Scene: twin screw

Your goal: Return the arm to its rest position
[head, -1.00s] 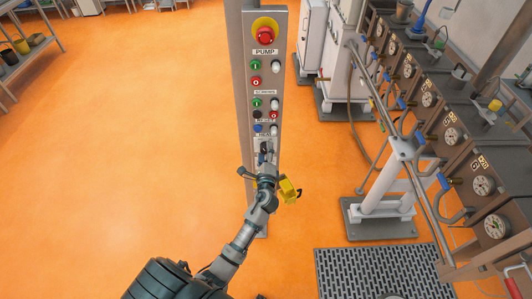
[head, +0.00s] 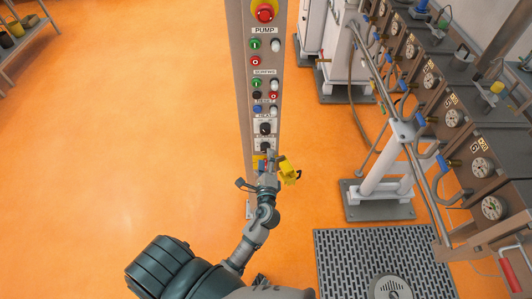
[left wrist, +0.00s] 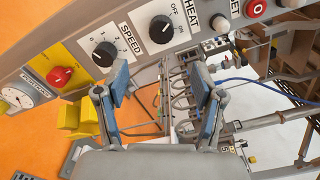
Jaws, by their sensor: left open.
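My left arm reaches up from the bottom of the head view. My left gripper (head: 264,162) is in front of the lower part of the grey control panel (head: 232,60), just below two black knobs. In the left wrist view the two blue-padded fingers of my left gripper (left wrist: 168,84) stand wide apart with nothing between them. The SPEED knob (left wrist: 105,54) is just beyond the left fingertip, and the HEAT knob (left wrist: 161,29) is above the gap. I cannot tell whether a fingertip touches the panel. My right gripper is not in view.
A yellow block (head: 288,170) is close to the gripper's right side. A red knob (left wrist: 60,76) on a yellow plate is left of the SPEED knob. A white stand (head: 384,180) and a machine with gauges (head: 480,168) are at right. Orange floor (head: 130,130) is open at left.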

